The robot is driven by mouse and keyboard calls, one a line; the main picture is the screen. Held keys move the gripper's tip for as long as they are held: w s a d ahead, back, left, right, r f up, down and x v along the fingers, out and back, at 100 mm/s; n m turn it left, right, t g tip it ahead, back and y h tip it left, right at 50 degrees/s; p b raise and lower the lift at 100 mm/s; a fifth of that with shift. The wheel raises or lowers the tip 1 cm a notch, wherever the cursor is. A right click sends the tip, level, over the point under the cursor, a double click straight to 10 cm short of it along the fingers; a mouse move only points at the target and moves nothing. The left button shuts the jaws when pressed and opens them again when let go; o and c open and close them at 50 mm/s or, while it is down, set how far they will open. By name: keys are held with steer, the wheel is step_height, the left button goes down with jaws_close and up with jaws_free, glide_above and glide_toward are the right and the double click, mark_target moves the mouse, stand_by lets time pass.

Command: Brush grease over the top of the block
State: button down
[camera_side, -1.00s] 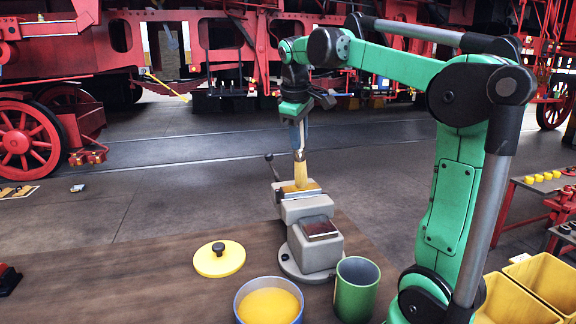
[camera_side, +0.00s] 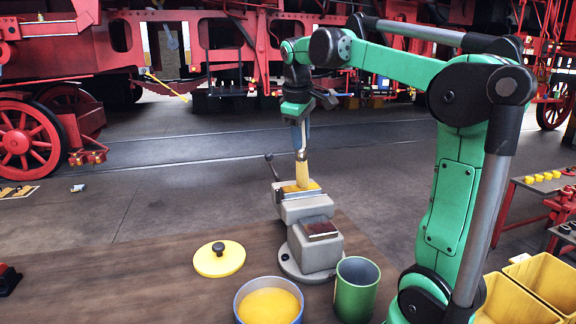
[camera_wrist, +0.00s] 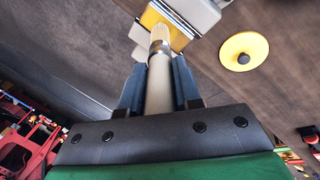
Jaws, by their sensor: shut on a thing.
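My gripper (camera_side: 301,125) is shut on the brush (camera_side: 302,172), which points down with its pale bristles lowest. The wrist view shows the brush (camera_wrist: 159,75) between my blue fingers (camera_wrist: 160,88). The bristle tip meets the block (camera_side: 290,188), whose top looks yellow, held in the grey vise (camera_side: 313,245). In the wrist view the block (camera_wrist: 176,35) has a yellow top beside the bristles. The pot of yellow grease (camera_side: 269,304) stands open on the table in front of the vise.
A yellow lid (camera_side: 219,259) with a dark knob lies on the brown table (camera_side: 130,280), left of the vise. A green cup (camera_side: 356,288) stands right of the grease pot. Yellow bins (camera_side: 540,285) are at the right. The vise handle (camera_side: 271,166) sticks up beside the block.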

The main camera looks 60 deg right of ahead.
steer(key=shift+w+a, duration=1.95)
step_height(320, 180, up, 8)
